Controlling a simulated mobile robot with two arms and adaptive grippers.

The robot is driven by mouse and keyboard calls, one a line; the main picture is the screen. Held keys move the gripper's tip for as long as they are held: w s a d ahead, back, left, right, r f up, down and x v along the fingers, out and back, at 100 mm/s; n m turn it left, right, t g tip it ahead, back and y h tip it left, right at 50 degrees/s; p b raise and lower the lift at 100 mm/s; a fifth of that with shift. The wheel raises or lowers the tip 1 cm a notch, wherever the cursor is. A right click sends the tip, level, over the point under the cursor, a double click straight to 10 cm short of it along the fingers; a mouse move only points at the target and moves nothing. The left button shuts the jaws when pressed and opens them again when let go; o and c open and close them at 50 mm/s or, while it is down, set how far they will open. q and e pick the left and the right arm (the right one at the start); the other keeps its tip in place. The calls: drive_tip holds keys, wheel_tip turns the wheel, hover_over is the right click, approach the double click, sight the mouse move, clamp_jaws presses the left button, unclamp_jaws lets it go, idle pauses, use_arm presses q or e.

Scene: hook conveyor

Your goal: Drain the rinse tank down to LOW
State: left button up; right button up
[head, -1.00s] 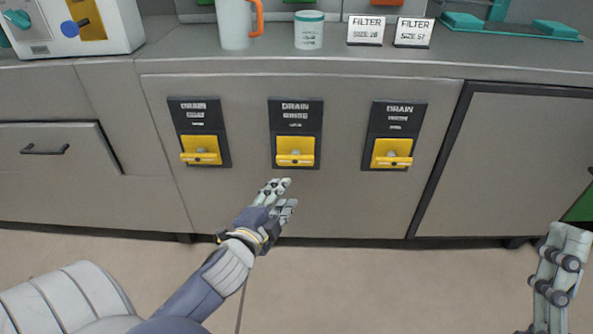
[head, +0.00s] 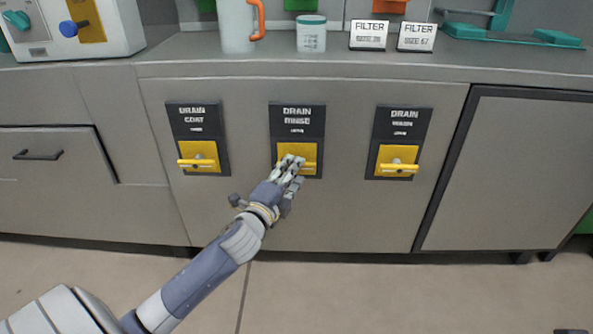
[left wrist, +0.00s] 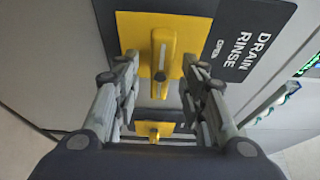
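The DRAIN RINSE panel (head: 297,119) is the middle of three on the cabinet front, a dark plate with a yellow square. Its yellow handle (left wrist: 163,62) lies between the fingers of my left gripper (left wrist: 157,68) in the left wrist view, with gaps on both sides. In the head view my left gripper (head: 291,168) is in front of this handle and partly hides it. The left gripper is open. Of my right arm only a small dark bit shows at the bottom right. I cannot make out a rinse tank or level mark.
The DRAIN COAT panel (head: 197,138) is on the left, with its yellow handle level. A third drain panel (head: 399,142) is on the right, its second word blurred. A jug (head: 237,27), a lidded jar (head: 311,36) and two filter cards stand on the counter (head: 200,66).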

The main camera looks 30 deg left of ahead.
use_arm(q)
drive_tip(key=shift+w+a+b, duration=0.15)
drive_tip(key=shift+w, duration=0.65)
drive_tip(key=shift+w+a+b, duration=0.1)
drive_tip(key=shift+w+b, duration=0.05)
drive_tip(key=shift+w, duration=0.6)
drive_tip(key=shift+c, duration=0.5)
clamp_jaws()
